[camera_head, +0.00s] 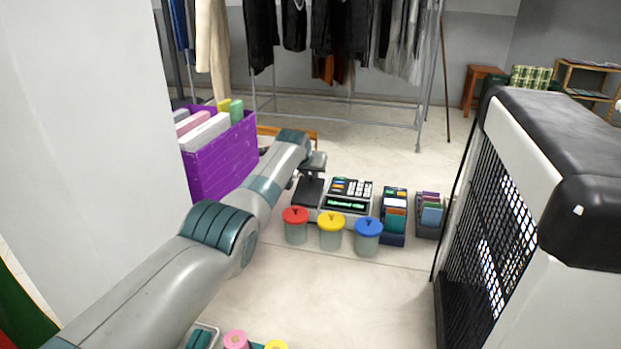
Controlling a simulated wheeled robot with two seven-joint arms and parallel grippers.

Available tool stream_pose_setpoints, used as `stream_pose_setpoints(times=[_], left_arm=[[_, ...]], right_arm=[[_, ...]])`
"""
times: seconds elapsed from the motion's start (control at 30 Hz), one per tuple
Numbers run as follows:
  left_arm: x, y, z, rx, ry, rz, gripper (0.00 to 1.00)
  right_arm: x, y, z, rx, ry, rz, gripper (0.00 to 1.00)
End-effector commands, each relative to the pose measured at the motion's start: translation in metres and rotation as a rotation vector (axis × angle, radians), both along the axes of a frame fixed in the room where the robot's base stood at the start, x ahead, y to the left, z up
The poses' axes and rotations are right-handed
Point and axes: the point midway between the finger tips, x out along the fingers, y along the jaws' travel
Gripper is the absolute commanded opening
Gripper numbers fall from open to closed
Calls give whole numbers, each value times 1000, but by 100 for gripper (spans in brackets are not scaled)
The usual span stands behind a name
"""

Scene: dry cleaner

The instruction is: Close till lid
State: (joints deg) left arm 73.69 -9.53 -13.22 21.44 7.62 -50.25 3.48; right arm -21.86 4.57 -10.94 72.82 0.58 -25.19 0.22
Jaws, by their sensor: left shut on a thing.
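The till (347,199) stands on the pale counter in the middle of the view, with a keypad and a lit green display facing me. A dark flat panel (308,191) lies at its left side; I cannot tell for sure whether it is the till lid. My left arm reaches in from the lower left, and my left gripper (311,171) is at the till's left edge, just above this panel. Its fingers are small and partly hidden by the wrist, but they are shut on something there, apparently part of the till. My right gripper is out of view.
Jars with red (295,215), yellow (331,220) and blue (368,226) lids stand before the till. Card holders (394,215) stand right of it. A purple bin (222,160) is behind my left arm. A large white-and-black mesh-sided housing (500,215) fills the right.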

Motion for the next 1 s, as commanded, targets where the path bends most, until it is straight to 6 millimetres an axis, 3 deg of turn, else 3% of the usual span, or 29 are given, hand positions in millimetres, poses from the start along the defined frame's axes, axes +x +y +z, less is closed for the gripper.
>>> stream_pose_setpoints(times=[0.07, 0.23, 0.83, 1.0], left_arm=[[6, 1, 9, -3, -27, -1, 0], [4, 1, 8, -2, -18, 0, 34], [0, 1, 7, -2, -10, 0, 34], [-4, 2, 13, -3, -10, -1, 34]], right_arm=[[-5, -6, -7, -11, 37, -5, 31], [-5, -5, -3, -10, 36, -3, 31], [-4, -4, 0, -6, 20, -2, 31], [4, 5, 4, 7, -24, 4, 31]])
